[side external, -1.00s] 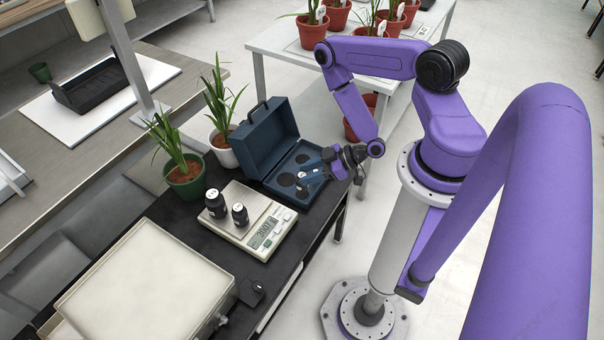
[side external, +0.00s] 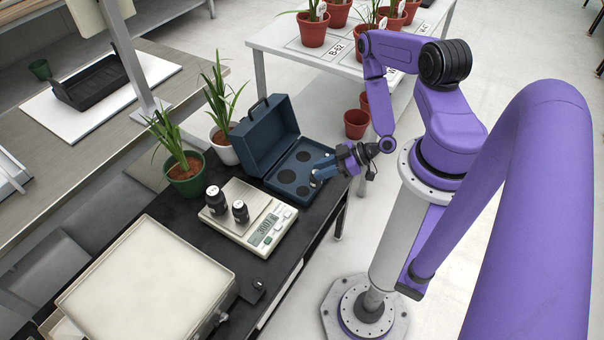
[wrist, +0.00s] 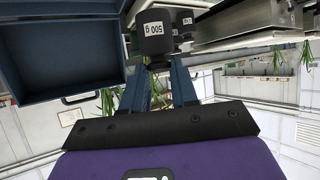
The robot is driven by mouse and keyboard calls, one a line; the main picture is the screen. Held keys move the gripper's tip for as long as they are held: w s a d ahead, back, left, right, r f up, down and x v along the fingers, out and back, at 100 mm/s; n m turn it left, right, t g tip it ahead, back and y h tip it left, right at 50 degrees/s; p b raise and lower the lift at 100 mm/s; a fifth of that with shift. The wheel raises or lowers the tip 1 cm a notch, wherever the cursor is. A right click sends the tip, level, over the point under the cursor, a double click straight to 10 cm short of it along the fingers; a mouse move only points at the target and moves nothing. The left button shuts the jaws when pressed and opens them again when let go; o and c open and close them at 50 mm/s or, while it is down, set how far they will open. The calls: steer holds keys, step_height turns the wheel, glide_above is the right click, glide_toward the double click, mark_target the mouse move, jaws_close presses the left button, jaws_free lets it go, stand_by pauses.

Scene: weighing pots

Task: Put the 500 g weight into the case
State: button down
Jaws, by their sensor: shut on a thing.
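The 500 g weight (wrist: 153,38) is dark with a white label reading "500 g". My gripper (wrist: 165,72) is shut on it in the wrist view. In the side external view my gripper (side external: 317,178) is at the right front side of the open blue case (side external: 262,186), and the weight is mostly hidden there. The case's lid stands up at the back, and its tray shows several round dark recesses. In the wrist view the case (wrist: 62,96) fills the upper left. I cannot tell how high the weight is above the tray.
A scale (side external: 262,234) beside the case bears two dark weights (side external: 215,199) (side external: 240,211). Two potted plants (side external: 185,172) (side external: 222,145) stand behind. A large pale box (side external: 150,280) is at the near left. The table's front edge runs close to the case.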

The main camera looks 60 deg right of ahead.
steer(key=w+d+f, duration=0.1)
steer(key=w+f, duration=0.5)
steer(key=w+d+f, duration=0.1)
steer(key=w+f, duration=0.2)
steer(key=shift+w+d+f, duration=0.15)
steer(key=shift+d, duration=0.2)
steer(key=shift+f, duration=0.85)
steer(key=c, duration=0.7)
jaws_free()
steer(key=shift+o, duration=0.2)
